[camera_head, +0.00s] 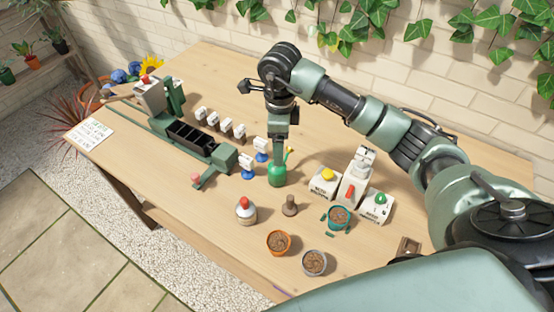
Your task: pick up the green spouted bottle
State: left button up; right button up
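My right arm reaches in from the right, and my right gripper (280,157) points straight down at the top of the bottle. The fingers overlap the bottle's neck in the picture and hide part of it. The gap between the fingers is too small to make out, so I cannot tell whether they hold it. My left gripper is out of view.
A green machine with a black trough (190,136) stands to the left. White-topped blue pieces (262,150) are close left of the bottle. White button boxes (324,182) stand to its right. A red-topped bottle (246,210) and several small pots (279,243) are in front.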

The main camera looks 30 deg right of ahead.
jog(key=shift+s+a+f, duration=0.1)
jog(key=shift+s+f, duration=0.05)
jog(key=shift+f, duration=0.3)
jog(key=f+p, duration=0.1)
jog(key=f, duration=0.2)
jog(key=f+p, duration=0.1)
jog(key=f, duration=0.1)
jog(key=shift+s+a+f+p, duration=0.2)
jog(key=shift+a+p, duration=0.1)
jog(key=shift+a, duration=0.1)
jog(key=shift+f, duration=0.5)
grip_shut()
jog(key=shift+r, duration=0.1)
notch_tip(320, 180, up, 13)
jog(key=b, duration=0.3)
jog(key=shift+w+r, duration=0.1)
jog(key=shift+w, duration=0.05)
notch_tip(320, 180, up, 7)
